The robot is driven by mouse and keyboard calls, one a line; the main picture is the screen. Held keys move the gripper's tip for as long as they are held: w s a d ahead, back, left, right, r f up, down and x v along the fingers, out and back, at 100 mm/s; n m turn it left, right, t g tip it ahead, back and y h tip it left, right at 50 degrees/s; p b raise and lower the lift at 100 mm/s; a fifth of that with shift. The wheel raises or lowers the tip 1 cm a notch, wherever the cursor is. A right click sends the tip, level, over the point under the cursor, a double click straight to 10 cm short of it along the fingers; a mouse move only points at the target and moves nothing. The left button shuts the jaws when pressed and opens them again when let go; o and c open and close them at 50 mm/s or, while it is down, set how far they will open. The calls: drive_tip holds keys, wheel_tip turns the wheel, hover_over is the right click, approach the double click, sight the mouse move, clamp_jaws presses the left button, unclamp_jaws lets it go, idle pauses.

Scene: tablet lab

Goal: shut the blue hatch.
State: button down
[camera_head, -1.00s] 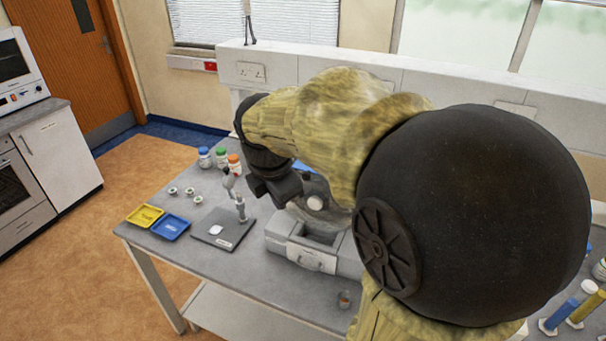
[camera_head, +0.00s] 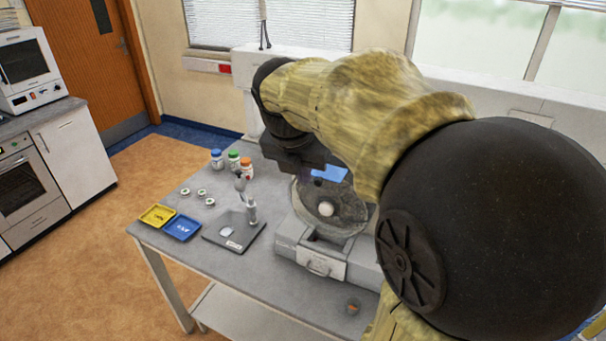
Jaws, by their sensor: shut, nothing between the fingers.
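The blue hatch (camera_head: 330,173) shows as a small blue panel at the top back of a grey machine (camera_head: 310,265) on the table. My arm covers part of it, and I cannot tell how far open it is. Below the panel, the machine has a round grey part with a pale knob (camera_head: 326,209) and a drawer-like front. My gripper (camera_head: 305,172) is a dark block just left of the blue panel, above the machine. It is shut and empty. Its fingertips are hard to make out, and I cannot tell whether it touches the hatch.
Left of the machine are a dark plate with a small stand (camera_head: 235,230), a blue tray (camera_head: 183,228), a yellow tray (camera_head: 157,215), several small caps and three lidded bottles (camera_head: 232,161). A small cup (camera_head: 353,306) stands near the front edge. My arm hides the right side.

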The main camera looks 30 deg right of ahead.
sight(324, 174)
drive_tip(key=w+d+f+p, duration=0.3)
drive_tip(key=w+d+f, duration=0.2)
drive_tip(key=f, duration=0.2)
drive_tip(key=shift+d+f, duration=0.15)
drive_tip(key=shift+f, duration=0.2)
drive_tip(key=shift+p, duration=0.3)
